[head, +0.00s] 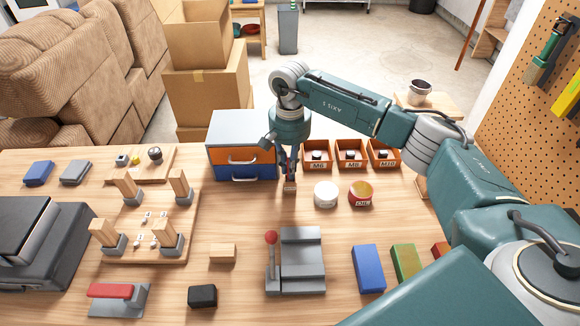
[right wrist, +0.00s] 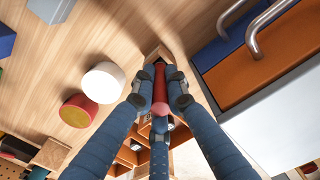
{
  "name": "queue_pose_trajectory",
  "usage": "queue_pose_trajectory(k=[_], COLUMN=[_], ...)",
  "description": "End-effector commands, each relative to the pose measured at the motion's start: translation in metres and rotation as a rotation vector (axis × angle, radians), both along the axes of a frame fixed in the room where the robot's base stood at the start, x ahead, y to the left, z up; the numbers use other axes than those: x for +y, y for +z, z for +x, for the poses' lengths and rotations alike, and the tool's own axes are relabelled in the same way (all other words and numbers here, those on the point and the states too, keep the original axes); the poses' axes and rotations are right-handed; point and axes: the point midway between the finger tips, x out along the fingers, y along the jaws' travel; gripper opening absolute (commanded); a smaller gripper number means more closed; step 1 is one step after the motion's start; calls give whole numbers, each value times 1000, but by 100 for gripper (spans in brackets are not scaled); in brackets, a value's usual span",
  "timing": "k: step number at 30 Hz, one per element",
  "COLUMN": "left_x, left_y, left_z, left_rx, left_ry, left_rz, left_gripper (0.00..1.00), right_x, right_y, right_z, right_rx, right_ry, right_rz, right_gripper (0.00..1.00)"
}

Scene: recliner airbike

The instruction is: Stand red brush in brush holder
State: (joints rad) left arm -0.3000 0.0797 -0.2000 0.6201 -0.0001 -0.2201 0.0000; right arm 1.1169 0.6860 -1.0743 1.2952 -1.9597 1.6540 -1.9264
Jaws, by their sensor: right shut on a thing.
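My right gripper (head: 290,168) points down beside the drawer cabinet, low over the table. The fingers hide much of the brush. My left gripper is not in view.
The drawer cabinet (head: 242,134) stands close left of the gripper. Orange bins (head: 318,168) are behind it to the right. A white round item (head: 326,195) and a red tin (head: 361,194) sit to the right. A grey lever fixture (head: 302,258) stands in front.

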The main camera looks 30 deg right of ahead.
Motion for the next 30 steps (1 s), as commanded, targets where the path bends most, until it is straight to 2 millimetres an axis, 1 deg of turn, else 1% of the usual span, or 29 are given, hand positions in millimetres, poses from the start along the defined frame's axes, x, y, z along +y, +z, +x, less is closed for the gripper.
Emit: queue_pose_trajectory(k=[7, 21, 30], left_x=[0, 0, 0], left_y=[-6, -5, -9], left_z=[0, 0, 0], left_rx=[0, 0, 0], left_ry=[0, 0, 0], left_rz=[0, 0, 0], left_gripper=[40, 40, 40], right_x=[0, 0, 0], right_y=[-3, -3, -3], right_z=[0, 0, 0], right_rx=[-1, 0, -1], right_ry=[0, 0, 0], right_rz=[-1, 0, 1], right_gripper=[0, 0, 0])
